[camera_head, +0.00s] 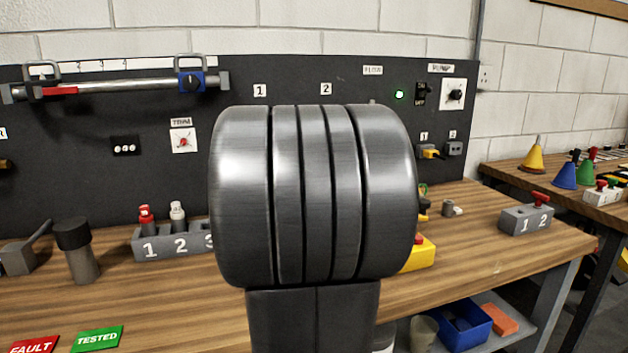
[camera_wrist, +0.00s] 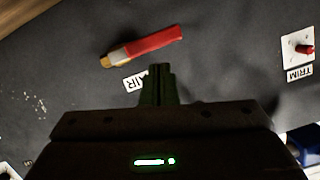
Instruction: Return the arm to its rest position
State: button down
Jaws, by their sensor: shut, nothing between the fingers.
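My arm (camera_head: 313,195) fills the middle of the head view as a large dark ribbed joint on a dark link. It hides part of the bench and panel behind it. My gripper is out of the head view. In the wrist view my gripper (camera_wrist: 159,72) shows its two dark fingers together, with nothing between them. The fingertips point toward the dark panel (camera_wrist: 70,95), just beside the AIR label (camera_wrist: 134,82) and a lever with a red handle (camera_wrist: 145,46). The fingers look apart from the lever; the exact gap to the panel cannot be told.
The TRIM dial (camera_head: 183,142) is on the black panel and also shows in the wrist view (camera_wrist: 303,48). A rail with a blue clamp (camera_head: 191,82) is upper left. A numbered grey rack (camera_head: 165,241) stands on the bench. A yellow box (camera_head: 420,254) is partly behind my arm.

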jog(key=w+d+r+m+y+p, duration=0.2)
jog(key=w+r+m+p, duration=0.1)
jog(key=m+p, duration=0.3)
jog(key=shift+w+d+r+y+p, duration=0.3)
jog(key=shift+w+d+p, duration=0.1)
jog(key=shift+w, duration=0.35)
jog(key=shift+f, duration=0.15)
